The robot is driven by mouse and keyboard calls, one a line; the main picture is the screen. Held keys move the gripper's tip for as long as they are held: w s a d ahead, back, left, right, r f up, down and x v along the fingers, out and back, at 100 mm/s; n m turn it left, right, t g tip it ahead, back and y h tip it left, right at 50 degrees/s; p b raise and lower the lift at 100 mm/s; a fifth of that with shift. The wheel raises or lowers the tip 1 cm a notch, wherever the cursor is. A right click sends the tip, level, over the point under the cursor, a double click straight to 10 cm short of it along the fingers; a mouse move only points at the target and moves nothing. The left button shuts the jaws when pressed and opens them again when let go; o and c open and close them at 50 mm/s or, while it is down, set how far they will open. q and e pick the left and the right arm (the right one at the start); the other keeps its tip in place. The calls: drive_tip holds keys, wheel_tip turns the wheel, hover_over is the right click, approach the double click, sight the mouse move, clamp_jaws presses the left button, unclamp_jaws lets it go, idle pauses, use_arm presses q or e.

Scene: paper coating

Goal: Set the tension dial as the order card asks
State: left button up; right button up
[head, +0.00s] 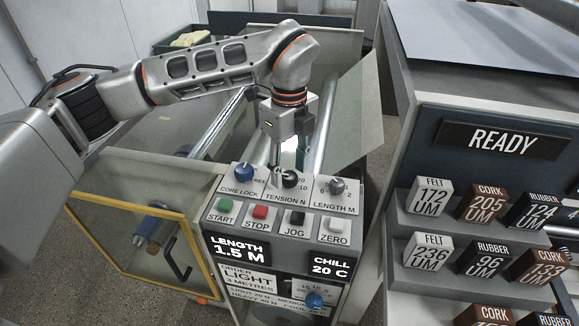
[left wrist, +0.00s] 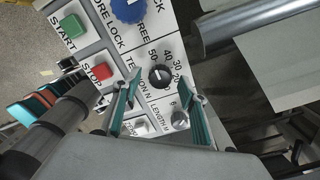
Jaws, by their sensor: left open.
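The tension dial (head: 290,180) is a black knob labelled TENSION N, in the middle of the panel's top row. In the left wrist view the dial (left wrist: 160,76) has numbers around it, with 30, 40 and 50 readable; its exact setting is unclear. My left gripper (head: 281,160) points down over the dial and partly covers its scale. In the wrist view its two green-padded fingers (left wrist: 160,86) are open, around the dial's sides; contact cannot be told. The order card (head: 248,281) reads LIGHT, 3 METRES; a line below seems to read LIGHT 20 N. My right gripper is out of view.
The blue core lock knob (head: 244,173) and grey length knob (head: 337,186) flank the dial. START, STOP (head: 261,212), JOG and ZERO buttons lie just below. Displays show 1.5 M and 20 C. A rack of labelled blocks (head: 483,202) stands at the right.

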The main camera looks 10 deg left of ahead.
use_arm(q)
drive_tip(key=shift+f, duration=0.3)
drive_tip(key=c, duration=1.1)
